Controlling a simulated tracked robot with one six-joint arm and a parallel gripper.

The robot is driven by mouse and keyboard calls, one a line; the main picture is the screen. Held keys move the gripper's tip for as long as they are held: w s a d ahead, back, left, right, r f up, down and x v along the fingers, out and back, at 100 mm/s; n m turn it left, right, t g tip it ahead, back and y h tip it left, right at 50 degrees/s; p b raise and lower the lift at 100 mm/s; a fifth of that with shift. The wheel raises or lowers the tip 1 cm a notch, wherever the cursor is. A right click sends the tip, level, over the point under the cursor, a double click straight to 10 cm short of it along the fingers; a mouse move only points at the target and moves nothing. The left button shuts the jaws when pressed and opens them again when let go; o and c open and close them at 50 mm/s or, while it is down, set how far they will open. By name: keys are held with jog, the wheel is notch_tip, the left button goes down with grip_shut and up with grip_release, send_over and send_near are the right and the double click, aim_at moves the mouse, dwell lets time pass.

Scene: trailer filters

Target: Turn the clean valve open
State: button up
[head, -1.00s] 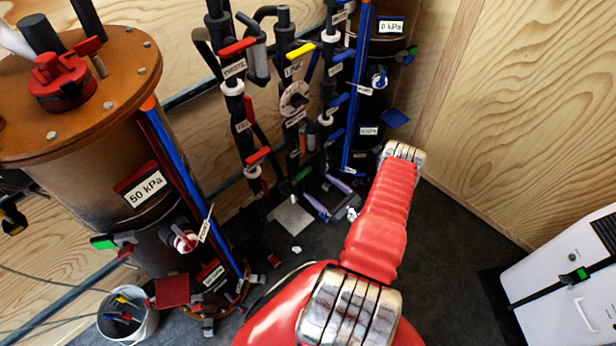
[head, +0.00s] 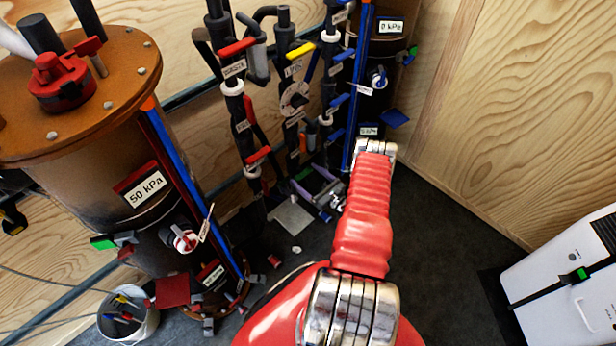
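Several valves with coloured handles sit on the dark pipes at the back. A red handle (head: 237,47), a yellow handle (head: 301,50) and blue handles (head: 342,57) are visible. The small labels beside them are too blurred for me to tell which valve is the clean one. My gripper (head: 303,174) shows as two lavender fingers, apart and apparently empty, low in front of the pipes. My red arm hides part of the wrist and the pipe area behind it. I cannot tell whether a finger touches a pipe.
A large brown tank (head: 110,165) labelled 50 kPa stands at left, and a darker tank (head: 390,60) labelled 0 kPa at back. A white bucket (head: 140,325) holds tools. A white cabinet (head: 560,270) stands at right. The dark floor (head: 450,250) between is clear.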

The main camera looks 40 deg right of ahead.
jog(key=c, duration=0.9)
jog(key=shift+d, duration=0.15)
jog(key=shift+c, duration=0.2)
